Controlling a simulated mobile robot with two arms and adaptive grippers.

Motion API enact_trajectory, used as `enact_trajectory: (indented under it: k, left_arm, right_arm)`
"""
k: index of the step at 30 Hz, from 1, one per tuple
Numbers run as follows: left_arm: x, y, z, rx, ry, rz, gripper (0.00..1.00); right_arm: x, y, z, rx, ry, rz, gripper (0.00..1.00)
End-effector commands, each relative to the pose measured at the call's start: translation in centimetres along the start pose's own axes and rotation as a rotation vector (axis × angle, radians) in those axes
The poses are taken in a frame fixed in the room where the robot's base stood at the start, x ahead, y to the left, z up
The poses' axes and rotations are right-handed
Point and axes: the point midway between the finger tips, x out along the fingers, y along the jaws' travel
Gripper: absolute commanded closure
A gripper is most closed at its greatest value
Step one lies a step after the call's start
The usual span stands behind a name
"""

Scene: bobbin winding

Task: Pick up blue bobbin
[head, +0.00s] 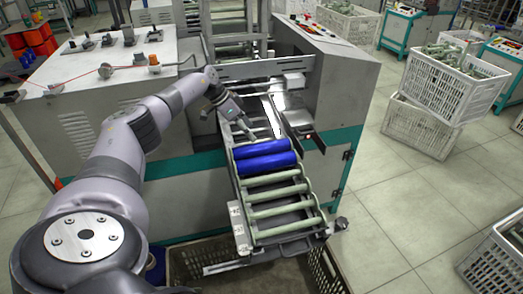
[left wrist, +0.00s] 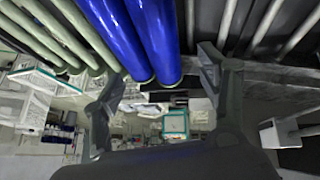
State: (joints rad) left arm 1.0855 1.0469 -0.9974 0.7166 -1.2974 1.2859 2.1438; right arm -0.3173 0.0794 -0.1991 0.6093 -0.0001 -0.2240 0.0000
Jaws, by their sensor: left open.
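Two blue bobbins lie side by side across the sloping rack (head: 237,217) in the head view, the upper one (head: 262,147) touching or nearly touching the lower one (head: 266,163). In the left wrist view the blue bobbins (left wrist: 157,40) reach down from the top edge, their ends between my finger lines. My left gripper (head: 246,131) is just above the upper end of the blue pair. In the left wrist view it (left wrist: 160,76) is open, with nothing held between the fingers. Contact with the bobbins cannot be told. My right gripper is not in view.
Several pale green bobbins (head: 275,192) lie on the rack below the blue ones. The winding machine (head: 335,85) stands behind and right of the rack. A crate (head: 195,262) sits under the rack's front. White crates (head: 452,88) stand at right, with clear floor before them.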

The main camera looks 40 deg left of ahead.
Motion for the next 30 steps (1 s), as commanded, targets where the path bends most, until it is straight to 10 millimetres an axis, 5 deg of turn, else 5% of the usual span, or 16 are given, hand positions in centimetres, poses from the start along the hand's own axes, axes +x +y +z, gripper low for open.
enact_trajectory:
  k: [10,18,30]
  left_arm:
    - [3.3,-0.1,0.1,0.0,0.0,0.001,0.32]
    - [7.2,-0.3,0.3,0.0,0.001,0.0,0.32]
    - [7.8,-0.3,0.4,0.002,-0.002,0.0,0.36]
  right_arm:
    - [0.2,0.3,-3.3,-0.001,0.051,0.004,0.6]
    - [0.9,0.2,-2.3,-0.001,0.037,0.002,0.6]
    - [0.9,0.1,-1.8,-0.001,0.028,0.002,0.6]
